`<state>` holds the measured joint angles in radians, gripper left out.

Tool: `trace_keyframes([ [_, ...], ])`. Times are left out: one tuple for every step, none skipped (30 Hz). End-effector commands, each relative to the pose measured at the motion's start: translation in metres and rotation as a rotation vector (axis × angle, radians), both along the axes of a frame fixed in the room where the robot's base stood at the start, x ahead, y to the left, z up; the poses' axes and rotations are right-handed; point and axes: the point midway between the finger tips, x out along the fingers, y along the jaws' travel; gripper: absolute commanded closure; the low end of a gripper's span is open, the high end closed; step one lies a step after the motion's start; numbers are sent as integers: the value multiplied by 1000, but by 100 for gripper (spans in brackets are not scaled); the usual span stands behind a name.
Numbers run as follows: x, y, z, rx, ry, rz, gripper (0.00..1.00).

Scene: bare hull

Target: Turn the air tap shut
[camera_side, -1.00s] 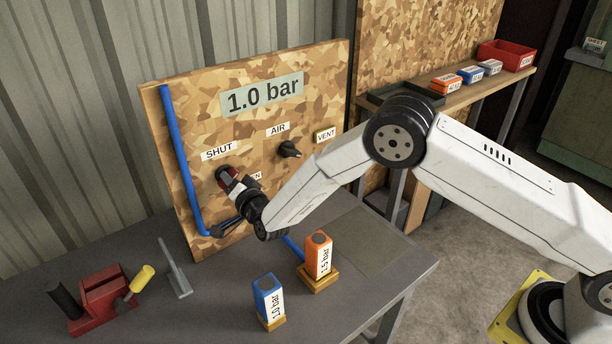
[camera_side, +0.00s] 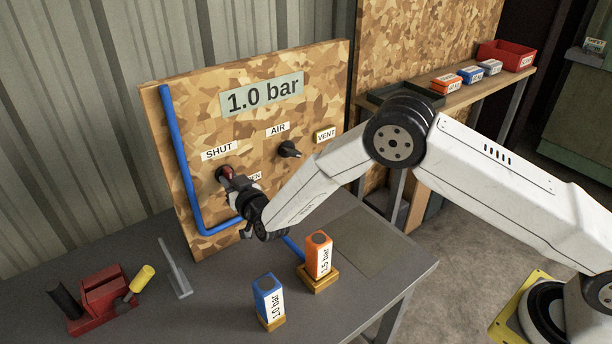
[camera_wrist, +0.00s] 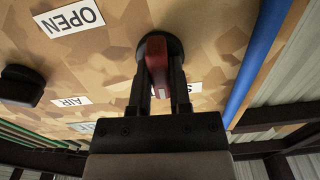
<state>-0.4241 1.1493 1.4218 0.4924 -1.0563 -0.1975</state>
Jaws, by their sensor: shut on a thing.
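A red tap handle (camera_side: 227,173) sits on the wooden board between the SHUT label (camera_side: 219,150) and the OPEN label, which is partly hidden by my gripper (camera_side: 236,183). In the wrist view the red handle (camera_wrist: 157,62) lies between my two black fingers, which are shut on it. The handle's round dark base (camera_wrist: 174,45) rests against the board. In the wrist view the SHUT label is mostly covered by the fingers, and the OPEN label (camera_wrist: 68,18) shows at upper left.
A black knob (camera_side: 290,149) stands under the AIR label, right of my gripper. A blue pipe (camera_side: 180,150) runs down the board's left side. Blue (camera_side: 268,298) and orange (camera_side: 319,255) blocks stand on the bench in front. A red holder (camera_side: 104,296) is at left.

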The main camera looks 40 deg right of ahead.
Motion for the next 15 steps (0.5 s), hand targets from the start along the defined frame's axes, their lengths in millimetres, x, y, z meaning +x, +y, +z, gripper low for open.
trace_keyframes([
  [0, 0, 0, -20, 1, 0, 100],
  [0, 0, 0, -31, 1, 0, 100],
  [0, 0, 0, -44, 1, 0, 100],
  [0, 0, 0, -51, 1, 0, 100],
  [0, 0, 0, -58, 1, 0, 100],
  [0, 0, 0, -66, 1, 0, 100],
  [0, 0, -1, -70, 1, 0, 100],
  [0, 0, -1, -73, 1, 0, 100],
  [0, 0, -1, -76, 1, 0, 100],
  [0, 0, -1, -77, 1, 0, 100],
  [0, 0, -1, -78, 1, 0, 100],
  [0, 0, -1, -79, 1, 1, 100],
  [0, 0, -1, -79, 1, 1, 100],
  [0, 0, -1, -79, 1, 1, 100],
  [0, 0, -1, -79, 1, 1, 100],
])
